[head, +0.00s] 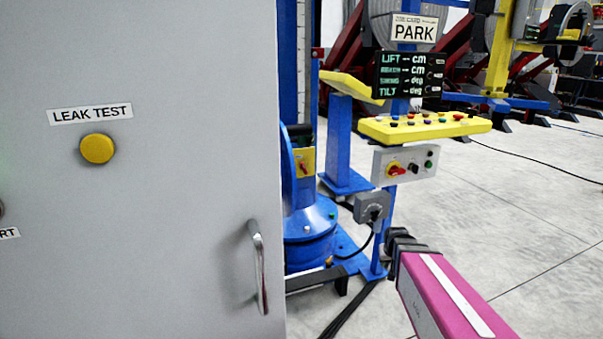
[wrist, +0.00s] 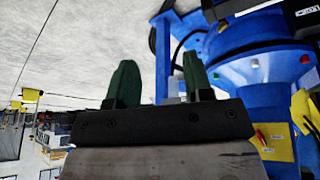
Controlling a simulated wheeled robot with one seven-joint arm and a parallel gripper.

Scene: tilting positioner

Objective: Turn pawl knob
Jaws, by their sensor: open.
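A small red knob (head: 303,167) on a yellow plate (head: 309,155) is on the blue positioner column, just right of the grey cabinet. I cannot read a label that names it as the pawl knob. In the upside-down wrist view, a yellow plate (wrist: 280,145) with a red knob (wrist: 262,138) shows at the lower right. My gripper (wrist: 160,82) is open and empty, with two dark green fingers apart. It is clear of the red knob, which lies to the right of the fingers in the wrist view.
The grey cabinet (head: 150,220) with a LEAK TEST button (head: 97,149) and a handle (head: 259,266) fills the left. A yellow control panel (head: 425,126), a display (head: 408,74) and a switch box (head: 405,163) stand beyond my arm. Cables lie on the floor. Open floor (head: 530,230) is at the right.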

